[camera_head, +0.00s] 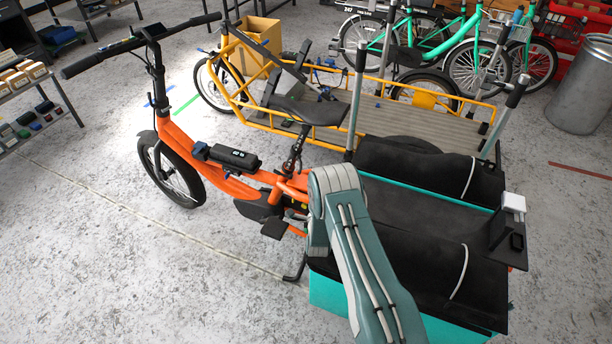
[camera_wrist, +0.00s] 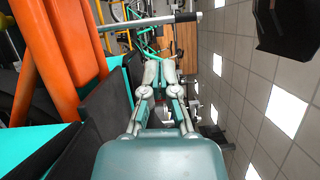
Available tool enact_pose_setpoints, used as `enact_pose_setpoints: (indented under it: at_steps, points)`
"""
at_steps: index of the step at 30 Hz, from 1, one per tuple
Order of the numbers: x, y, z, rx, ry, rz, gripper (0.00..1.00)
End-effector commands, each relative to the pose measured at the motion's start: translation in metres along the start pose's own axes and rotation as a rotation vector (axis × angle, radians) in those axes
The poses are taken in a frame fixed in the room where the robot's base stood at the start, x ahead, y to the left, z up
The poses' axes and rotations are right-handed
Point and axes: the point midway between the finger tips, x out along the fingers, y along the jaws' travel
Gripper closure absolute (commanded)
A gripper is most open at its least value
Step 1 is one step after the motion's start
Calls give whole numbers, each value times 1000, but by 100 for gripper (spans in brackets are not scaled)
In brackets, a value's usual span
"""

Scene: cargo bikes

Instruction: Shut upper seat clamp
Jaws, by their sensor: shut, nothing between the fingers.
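The orange bike (camera_head: 225,172) stands with its black saddle (camera_head: 306,108) on a slim seat post (camera_head: 297,150). Small dark parts sit along the post; I cannot tell clearly which is the upper seat clamp or how its lever stands. In the wrist view, which is turned on its side, my gripper (camera_wrist: 160,72) has its two fingers together, with nothing held. Thick orange frame tubes (camera_wrist: 65,60) lie to its left, apart from the fingers. A black shape, likely the saddle (camera_wrist: 285,25), is at upper right. In the head view my arm hides the gripper.
A teal cargo box with black covers (camera_head: 430,235) is close to my arm at right, with upright grey posts (camera_head: 357,95). A yellow cargo bike (camera_head: 400,95) stands behind. A shelf (camera_head: 40,100) is at far left. Floor at lower left is clear.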

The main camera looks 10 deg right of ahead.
Motion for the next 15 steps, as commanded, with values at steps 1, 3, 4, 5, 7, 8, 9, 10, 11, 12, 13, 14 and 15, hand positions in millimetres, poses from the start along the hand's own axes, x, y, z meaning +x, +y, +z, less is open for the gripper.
enact_pose_setpoints:
  at_steps: [1,3,4,5,7,8,9,10,11,12,13,14,15]
  points:
    - [10,0,1,0,0,-3,100]
    - [23,0,1,-1,0,-3,100]
    - [28,0,1,-1,0,-2,100]
    - [34,-1,1,-1,1,-3,100]
    - [46,0,1,-2,0,-2,100]
    - [51,0,1,-2,0,-1,100]
    - [57,0,1,-1,0,-2,100]
    - [62,0,1,-1,0,-2,100]
    - [67,-1,1,-1,-1,-3,100]
    - [66,0,12,-2,-5,0,100]
    - [67,0,17,-2,-5,1,100]
    - [68,0,22,-2,-5,1,100]
    - [70,0,26,-2,-3,0,100]
